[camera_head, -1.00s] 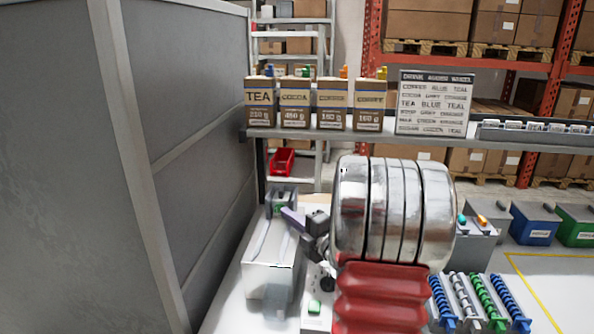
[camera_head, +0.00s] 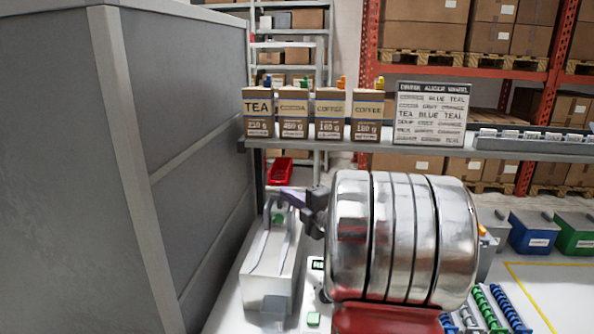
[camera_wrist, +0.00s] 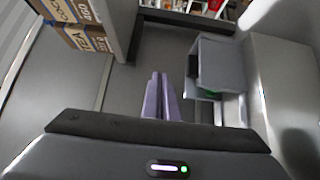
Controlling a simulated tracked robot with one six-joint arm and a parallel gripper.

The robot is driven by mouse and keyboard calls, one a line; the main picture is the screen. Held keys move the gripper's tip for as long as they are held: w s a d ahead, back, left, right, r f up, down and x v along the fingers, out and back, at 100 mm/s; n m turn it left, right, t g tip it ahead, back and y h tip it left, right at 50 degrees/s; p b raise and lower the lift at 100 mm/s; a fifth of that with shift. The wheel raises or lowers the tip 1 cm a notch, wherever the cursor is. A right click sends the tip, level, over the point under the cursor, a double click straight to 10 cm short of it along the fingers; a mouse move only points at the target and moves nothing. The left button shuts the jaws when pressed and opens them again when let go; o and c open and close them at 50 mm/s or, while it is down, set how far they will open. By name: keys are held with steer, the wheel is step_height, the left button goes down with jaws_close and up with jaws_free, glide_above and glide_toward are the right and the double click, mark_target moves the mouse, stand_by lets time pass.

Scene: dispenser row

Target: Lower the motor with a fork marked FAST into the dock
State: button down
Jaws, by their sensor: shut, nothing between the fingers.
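No motor with a FAST mark can be read in either view. My gripper (camera_head: 284,196) is shut and empty, its purple fingers together over the far end of a pale grey metal housing (camera_head: 264,264) with two raised rails on top. In the wrist view the closed fingers (camera_wrist: 163,88) sit just left of a grey box-shaped part (camera_wrist: 220,62) with a green patch (camera_wrist: 207,93) under it. I cannot tell whether this housing is the dock. My arm's large shiny joint hides the middle of the bench.
A tall grey cabinet (camera_head: 190,130) stands close on the left. Behind is a shelf (camera_head: 300,143) with labelled TEA, COCOA and COFFEE boxes and a drink-auger-wheel sign (camera_head: 433,115). Blue (camera_head: 536,232) and green (camera_head: 577,234) bins and several coloured augers (camera_head: 497,307) lie to the right.

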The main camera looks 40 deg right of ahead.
steer(key=w+d, duration=1.1)
steer(key=d, duration=0.3)
steer(key=shift+w+d, duration=0.15)
steer(key=shift+d, duration=0.15)
